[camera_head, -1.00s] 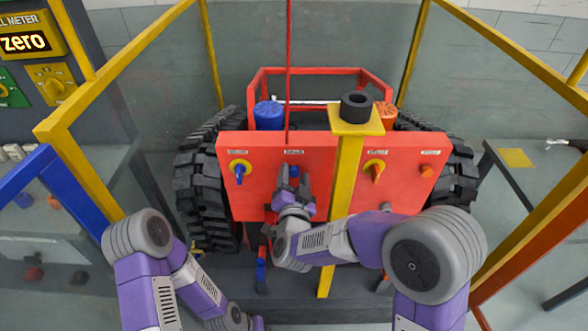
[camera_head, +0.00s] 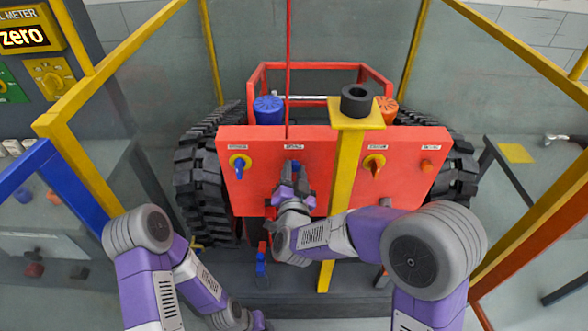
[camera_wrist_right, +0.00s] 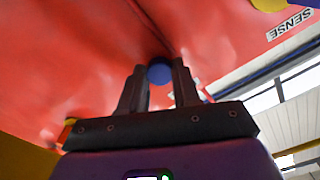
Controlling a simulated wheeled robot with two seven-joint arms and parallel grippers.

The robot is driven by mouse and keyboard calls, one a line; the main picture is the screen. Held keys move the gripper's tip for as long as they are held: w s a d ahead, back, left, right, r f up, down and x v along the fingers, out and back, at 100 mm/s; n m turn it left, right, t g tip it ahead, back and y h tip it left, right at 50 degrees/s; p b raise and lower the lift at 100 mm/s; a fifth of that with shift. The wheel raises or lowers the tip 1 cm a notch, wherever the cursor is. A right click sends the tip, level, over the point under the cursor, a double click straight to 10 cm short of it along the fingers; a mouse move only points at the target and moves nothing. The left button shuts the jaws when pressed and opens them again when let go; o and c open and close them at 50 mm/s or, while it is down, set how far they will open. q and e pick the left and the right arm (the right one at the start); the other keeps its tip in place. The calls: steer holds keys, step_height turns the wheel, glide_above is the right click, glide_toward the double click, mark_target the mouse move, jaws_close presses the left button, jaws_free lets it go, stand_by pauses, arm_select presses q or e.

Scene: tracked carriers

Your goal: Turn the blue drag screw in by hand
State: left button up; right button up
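The blue drag screw (camera_head: 295,164) sits in the red front panel (camera_head: 330,185) of the tracked carrier, below the DRAG label. My right gripper (camera_head: 291,172) is at the screw, its fingers pointing at the panel and partly covering it. In the right wrist view the round blue screw (camera_wrist_right: 160,73) lies between the two dark fingertips (camera_wrist_right: 160,82). No clear gap shows on either side, so the gripper appears shut on it. My left arm is low at the left, and its gripper's fingers do not show.
A blue knob (camera_head: 240,166) is left of the screw; an orange knob (camera_head: 374,166) and an orange screw (camera_head: 427,166) are right. A yellow post (camera_head: 343,210) with a black ring (camera_head: 357,100) stands close to my right arm. Yellow-framed clear panels flank the carrier.

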steer(key=shift+c, duration=0.5)
steer(key=m+b, duration=0.2)
steer(key=b, duration=0.1)
steer(key=shift+f, duration=0.2)
steer(key=shift+m+b, duration=0.4)
steer(key=shift+m, duration=0.3)
steer(key=shift+r+m, duration=0.2)
steer(key=shift+m, duration=0.6)
steer(key=o, duration=1)
